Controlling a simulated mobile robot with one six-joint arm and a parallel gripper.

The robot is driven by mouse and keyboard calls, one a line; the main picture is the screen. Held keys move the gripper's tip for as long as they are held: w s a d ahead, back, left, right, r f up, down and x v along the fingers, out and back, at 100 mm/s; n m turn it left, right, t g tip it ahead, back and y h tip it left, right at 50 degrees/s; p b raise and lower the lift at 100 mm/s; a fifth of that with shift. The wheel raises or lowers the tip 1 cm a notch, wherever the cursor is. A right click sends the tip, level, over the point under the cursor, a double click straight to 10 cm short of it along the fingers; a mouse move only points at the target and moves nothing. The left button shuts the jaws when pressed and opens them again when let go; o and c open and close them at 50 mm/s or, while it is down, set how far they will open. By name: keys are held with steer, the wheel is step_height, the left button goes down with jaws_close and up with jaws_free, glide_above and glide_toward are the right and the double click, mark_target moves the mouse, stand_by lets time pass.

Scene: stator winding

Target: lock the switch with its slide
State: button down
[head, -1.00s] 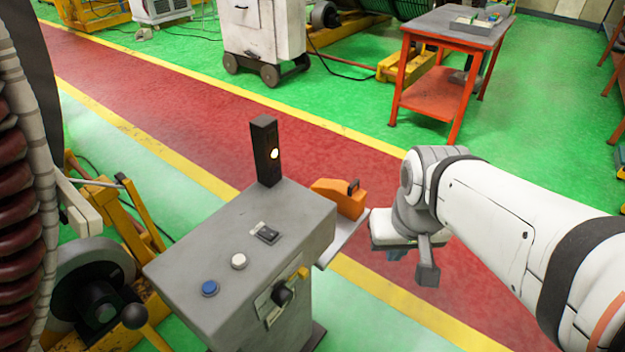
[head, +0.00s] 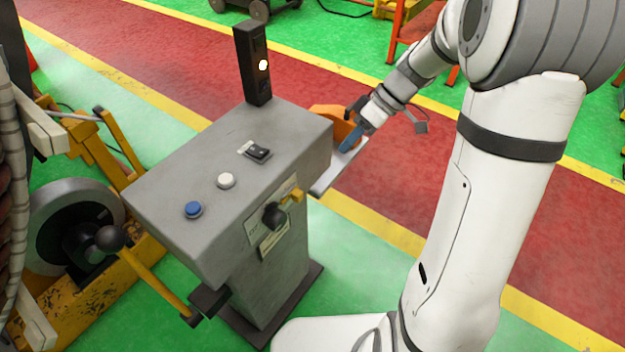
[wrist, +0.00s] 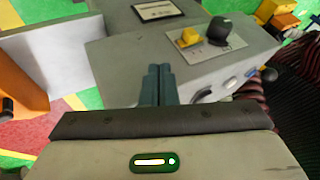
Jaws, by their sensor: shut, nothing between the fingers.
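The switch is a black knob (head: 274,216) on a pale plate on the front face of the grey control cabinet (head: 160,205). Its yellow slide (head: 293,196) sits just beside the knob, on its upper right. In the wrist view the knob (wrist: 218,30) stands up from the plate, with the yellow slide (wrist: 189,37) close to its left; whether they touch is unclear. My gripper (head: 350,140) is to the right of the cabinet, apart from the switch. Its blue-grey fingers (wrist: 160,72) are together and empty, in front of the cabinet face in the wrist view.
An orange object (head: 329,115) stands on a grey side shelf (head: 332,179) close to my gripper. A dark post with a lit lamp (head: 253,65) rises from the cabinet's back. Blue (head: 193,210) and white (head: 226,181) buttons are on top. Floor right of the cabinet looks open.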

mark_target(293, 197)
steer(key=s+a+f, duration=0.4)
steer(key=a+f, duration=0.4)
steer(key=shift+s+a+b, duration=0.2)
steer(key=shift+s+b, duration=0.1)
stand_by(0.3)
steer(key=shift+d+b, duration=0.1)
steer(key=shift+b, duration=0.2)
